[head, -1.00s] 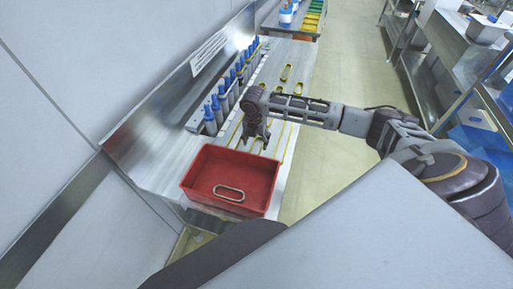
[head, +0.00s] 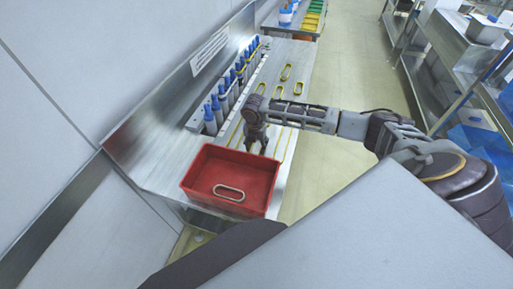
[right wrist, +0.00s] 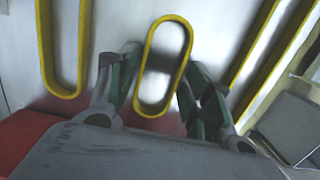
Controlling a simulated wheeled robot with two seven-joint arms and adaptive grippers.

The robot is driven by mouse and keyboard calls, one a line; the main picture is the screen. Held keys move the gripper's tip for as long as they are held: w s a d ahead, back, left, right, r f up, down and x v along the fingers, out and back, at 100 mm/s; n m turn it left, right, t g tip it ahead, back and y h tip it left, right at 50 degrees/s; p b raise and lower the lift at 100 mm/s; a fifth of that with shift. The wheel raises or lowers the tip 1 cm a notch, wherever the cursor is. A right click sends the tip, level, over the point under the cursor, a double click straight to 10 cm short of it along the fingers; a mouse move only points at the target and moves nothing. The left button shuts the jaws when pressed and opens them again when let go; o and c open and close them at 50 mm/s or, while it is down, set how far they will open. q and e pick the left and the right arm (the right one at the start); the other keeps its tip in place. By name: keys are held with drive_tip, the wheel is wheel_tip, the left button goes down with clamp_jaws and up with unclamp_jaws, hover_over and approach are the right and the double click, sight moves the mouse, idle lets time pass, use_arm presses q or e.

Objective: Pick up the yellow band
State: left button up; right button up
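In the right wrist view, a small yellow oval band (right wrist: 149,55) lies on the pale work surface between my right gripper's fingers. My right gripper (right wrist: 165,75) is open, with one finger on each side of the band; I cannot tell whether they touch it. In the head view, my right gripper (head: 254,147) points down just behind the red box, and it hides the band there. Other small yellow bands (head: 286,72) lie farther along the table. My left gripper is not in view.
The red box (head: 200,165) stands at the table's near end with a pale oval ring (head: 229,193) in it. Blue-capped bottles (head: 210,122) stand in a row along the left. Longer yellow strips (right wrist: 82,50) lie on both sides of my right gripper.

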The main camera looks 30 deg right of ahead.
drive_tip(key=c, duration=0.4)
drive_tip(key=shift+r, duration=0.1)
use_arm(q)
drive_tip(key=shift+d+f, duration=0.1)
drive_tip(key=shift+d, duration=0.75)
use_arm(e)
wheel_tip(320, 180, up, 10)
drive_tip(key=shift+f, duration=0.1)
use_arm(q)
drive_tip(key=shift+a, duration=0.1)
